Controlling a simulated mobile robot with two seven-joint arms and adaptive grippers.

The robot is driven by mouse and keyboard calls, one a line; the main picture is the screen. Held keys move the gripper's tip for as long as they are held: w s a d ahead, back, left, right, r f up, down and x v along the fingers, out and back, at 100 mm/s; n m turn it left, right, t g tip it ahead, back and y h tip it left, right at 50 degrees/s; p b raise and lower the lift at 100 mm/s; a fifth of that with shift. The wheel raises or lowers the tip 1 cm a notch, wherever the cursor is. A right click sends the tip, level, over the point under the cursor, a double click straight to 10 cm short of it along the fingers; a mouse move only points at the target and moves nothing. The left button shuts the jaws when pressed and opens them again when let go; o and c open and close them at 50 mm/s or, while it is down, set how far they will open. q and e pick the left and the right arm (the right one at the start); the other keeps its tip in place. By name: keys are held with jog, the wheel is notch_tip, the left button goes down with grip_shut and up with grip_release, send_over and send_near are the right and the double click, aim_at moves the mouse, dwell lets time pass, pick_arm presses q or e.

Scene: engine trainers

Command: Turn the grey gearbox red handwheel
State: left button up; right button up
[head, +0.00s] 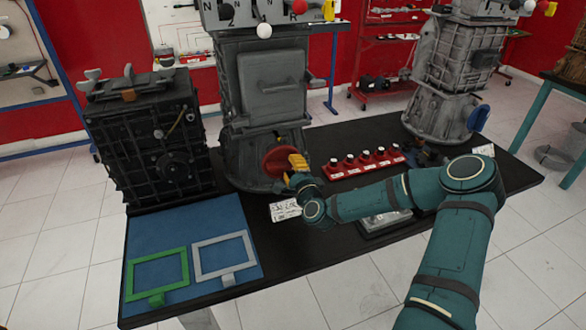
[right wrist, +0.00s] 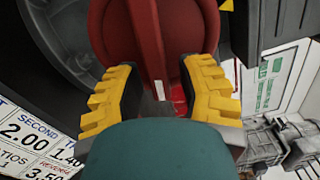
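The grey gearbox (head: 265,90) stands upright at the back middle of the black table. Its red handwheel (head: 279,161) is low on its front. My right gripper (head: 296,163) is at the right side of the handwheel. In the right wrist view, the red handwheel (right wrist: 155,35) fills the top middle. The yellow fingers of my right gripper (right wrist: 160,75) are spread apart, with part of the red wheel showing between their tips. I cannot tell whether either finger touches it. My left gripper is not in view.
A black gearbox (head: 150,140) stands to the left. Another grey gearbox (head: 445,80) stands at the back right. A blue mat (head: 190,225) holds green and grey frames. A white label card (head: 285,210) lies in front.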

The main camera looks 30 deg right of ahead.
jog(key=shift+s, duration=0.1)
jog(key=v, duration=1.1)
jog(key=shift+s, duration=0.4)
jog(key=shift+f, duration=0.1)
